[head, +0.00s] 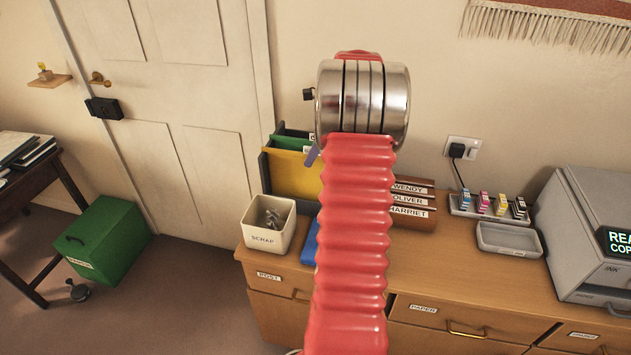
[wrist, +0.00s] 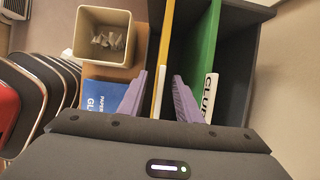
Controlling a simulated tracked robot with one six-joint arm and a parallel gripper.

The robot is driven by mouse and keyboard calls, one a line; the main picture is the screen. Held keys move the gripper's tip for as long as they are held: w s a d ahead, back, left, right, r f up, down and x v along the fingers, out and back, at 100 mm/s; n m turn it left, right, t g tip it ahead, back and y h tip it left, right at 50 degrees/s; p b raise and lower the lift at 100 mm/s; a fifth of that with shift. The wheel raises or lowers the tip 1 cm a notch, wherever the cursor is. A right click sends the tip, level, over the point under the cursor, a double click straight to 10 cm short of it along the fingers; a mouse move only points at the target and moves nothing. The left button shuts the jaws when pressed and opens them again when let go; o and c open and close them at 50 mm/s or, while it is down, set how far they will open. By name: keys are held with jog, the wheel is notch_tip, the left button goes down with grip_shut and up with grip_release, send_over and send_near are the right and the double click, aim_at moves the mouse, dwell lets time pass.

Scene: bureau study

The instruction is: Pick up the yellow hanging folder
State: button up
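The yellow hanging folder (head: 290,175) stands upright in a dark grey rack (head: 265,172) on the wooden cabinet, in front of a green folder (head: 288,140). In the wrist view the yellow folder (wrist: 166,40) shows edge-on as a thin strip. The green folder (wrist: 205,48), with a white label reading "CLUB", is to its right. My gripper (wrist: 161,77) is open, its purple fingers on either side of the yellow strip, with gaps visible. Whether the fingers reach down to the folder's height is unclear. In the head view only one purple finger (head: 312,155) shows; my arm hides the rest.
A cream scrap bin (head: 268,222) stands left of my arm; it also shows in the wrist view (wrist: 80,50). A blue item (head: 310,242) lies beside it. Labelled wooden trays (head: 412,210), ink cartridges (head: 485,205), a grey dish (head: 508,238) and a copier (head: 590,235) are right.

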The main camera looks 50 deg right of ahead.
jog(key=shift+x, duration=1.25)
jog(key=shift+c, duration=0.5)
grip_shut()
